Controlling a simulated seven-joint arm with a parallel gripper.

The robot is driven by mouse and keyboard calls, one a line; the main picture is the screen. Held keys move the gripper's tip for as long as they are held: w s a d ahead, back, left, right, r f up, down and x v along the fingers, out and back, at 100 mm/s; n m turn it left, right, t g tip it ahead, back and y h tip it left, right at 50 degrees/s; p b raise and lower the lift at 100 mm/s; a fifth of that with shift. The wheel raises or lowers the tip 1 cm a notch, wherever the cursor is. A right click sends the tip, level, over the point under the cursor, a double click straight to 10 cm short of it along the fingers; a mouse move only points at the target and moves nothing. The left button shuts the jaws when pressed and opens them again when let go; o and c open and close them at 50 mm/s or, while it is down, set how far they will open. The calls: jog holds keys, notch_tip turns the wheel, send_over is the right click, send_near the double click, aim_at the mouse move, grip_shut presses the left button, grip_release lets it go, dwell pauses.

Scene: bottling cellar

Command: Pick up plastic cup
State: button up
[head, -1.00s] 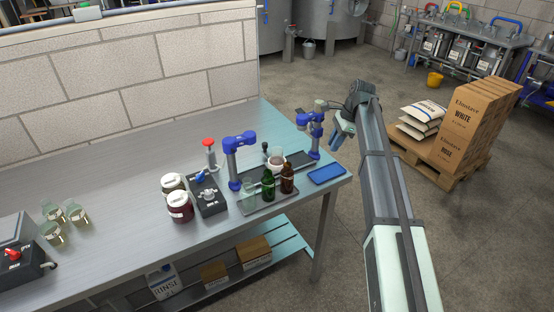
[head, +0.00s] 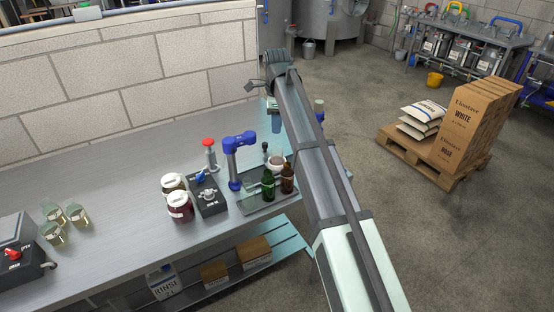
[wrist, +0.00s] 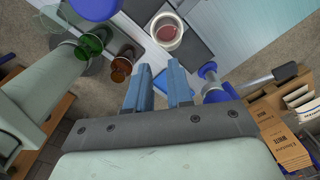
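A small whitish cup with reddish contents (wrist: 167,30) stands upright at the far end of the bottle station in the wrist view. In the head view it (head: 278,163) is partly hidden behind the bottles. I cannot tell whether it is plastic. Several clear, labelled cups (head: 54,214) stand at the table's left. My gripper (wrist: 160,67) points its two blue fingers down with an empty gap between them. The cup lies just beyond the fingertips in the wrist view, apart from them. In the head view my gripper is mostly hidden by my arm.
A green bottle (head: 268,186) and a brown bottle (head: 287,180) stand close to the whitish cup. A blue clamp stand (head: 233,160), a black valve box (head: 207,196) and dark red jars (head: 180,207) stand left of it. The table's middle is clear.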

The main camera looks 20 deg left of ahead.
aim_at(277, 155)
jog(key=shift+f, duration=6.65)
grip_shut()
